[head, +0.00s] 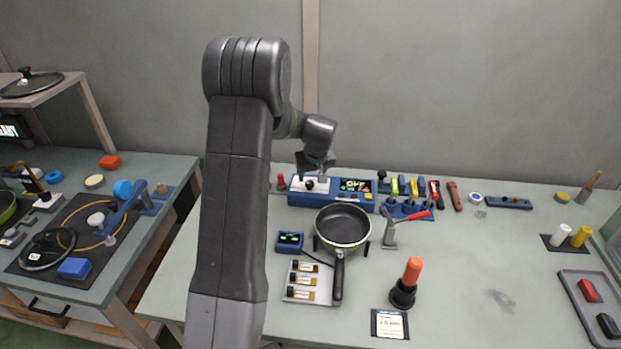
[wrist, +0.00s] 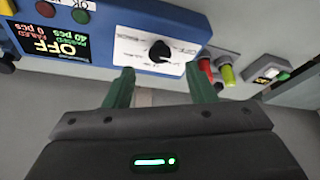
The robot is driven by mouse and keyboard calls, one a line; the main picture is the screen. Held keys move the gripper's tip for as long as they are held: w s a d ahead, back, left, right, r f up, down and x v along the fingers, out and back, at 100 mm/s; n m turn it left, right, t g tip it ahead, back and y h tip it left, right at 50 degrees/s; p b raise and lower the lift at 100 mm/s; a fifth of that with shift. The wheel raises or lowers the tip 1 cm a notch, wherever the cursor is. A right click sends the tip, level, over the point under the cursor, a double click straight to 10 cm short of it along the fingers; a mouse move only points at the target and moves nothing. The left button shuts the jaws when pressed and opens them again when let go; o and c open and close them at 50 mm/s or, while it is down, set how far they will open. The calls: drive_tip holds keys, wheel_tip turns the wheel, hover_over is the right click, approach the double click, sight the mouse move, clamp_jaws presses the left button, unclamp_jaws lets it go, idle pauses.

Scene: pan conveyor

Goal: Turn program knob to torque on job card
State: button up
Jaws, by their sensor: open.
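The program knob (wrist: 160,51) is a round black knob with a light pointer mark on a white dial panel (wrist: 130,42). The dial's lettering is too small to read. The panel is on a blue station (head: 345,199) with a display (wrist: 62,42) that shows OFF. My gripper (wrist: 159,84) is open, its two green fingers apart, just short of the knob and not around it. In the head view my gripper (head: 316,163) hangs over the station's left part. The job card (head: 390,323) lies at the table's front; its value is not clearly legible.
A pan (head: 343,226) stands in front of the station, with a small blue display box (head: 289,242) to its left. A red lever (head: 281,182) and a row of coloured tools (head: 412,190) flank the station. An orange-handled tool (head: 411,272) stands near the card.

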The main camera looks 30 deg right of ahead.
sight(310, 183)
drive_tip(key=shift+p+x, duration=0.4)
drive_tip(key=shift+x, duration=1.95)
drive_tip(key=shift+w, duration=0.1)
drive_tip(key=shift+c, duration=0.2)
drive_tip(key=c, duration=0.9)
